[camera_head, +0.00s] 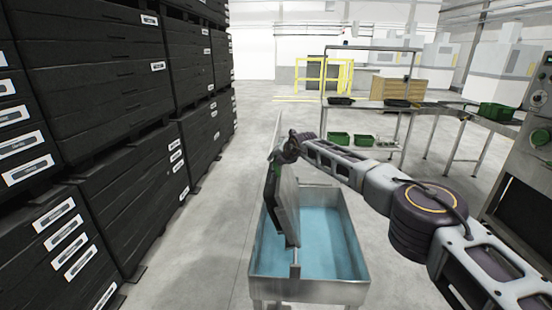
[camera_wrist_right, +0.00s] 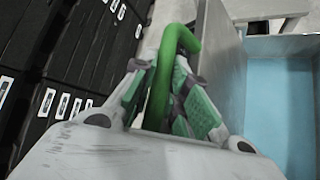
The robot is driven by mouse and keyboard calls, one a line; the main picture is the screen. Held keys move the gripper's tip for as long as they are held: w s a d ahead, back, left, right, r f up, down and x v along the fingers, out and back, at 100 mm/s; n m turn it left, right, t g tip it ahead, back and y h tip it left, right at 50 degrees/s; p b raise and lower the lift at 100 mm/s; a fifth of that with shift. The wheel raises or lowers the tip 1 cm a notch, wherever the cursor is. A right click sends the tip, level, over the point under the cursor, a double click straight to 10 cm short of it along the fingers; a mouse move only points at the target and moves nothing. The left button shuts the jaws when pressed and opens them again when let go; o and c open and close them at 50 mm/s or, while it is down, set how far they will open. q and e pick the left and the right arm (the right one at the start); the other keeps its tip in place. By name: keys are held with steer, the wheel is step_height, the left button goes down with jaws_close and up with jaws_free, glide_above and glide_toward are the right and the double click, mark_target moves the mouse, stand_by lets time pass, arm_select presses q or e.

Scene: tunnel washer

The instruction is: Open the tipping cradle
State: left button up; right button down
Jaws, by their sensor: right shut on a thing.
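The tipping cradle is a grey metal panel (camera_head: 287,205) that stands tilted near upright at the left side of a metal basin (camera_head: 312,291) with a blue inside. A green handle (camera_wrist_right: 165,75) shows in the right wrist view, between the fingers of my right gripper (camera_wrist_right: 166,95). The right gripper is shut on this handle. In the head view my right gripper (camera_head: 283,152) is at the panel's top edge, small and partly hidden by its own wrist. The panel also shows in the right wrist view (camera_wrist_right: 218,65). My left gripper is not in view.
Stacked black crates (camera_head: 120,185) form a wall on the left. A workbench (camera_head: 440,125) with green bins (camera_head: 490,112) stands behind on the right. A grey machine (camera_head: 530,150) is at the right edge. The floor between the crates and the basin is clear.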

steer(key=shift+a+r, duration=0.1)
steer(key=shift+r, duration=0.3)
steer(key=c, duration=1.7)
jaws_free()
steer(key=shift+f, duration=0.25)
steer(key=shift+s+r, duration=0.1)
steer(key=shift+s, duration=0.05)
steer(key=shift+v, duration=5.95)
steer(key=shift+a, duration=0.15)
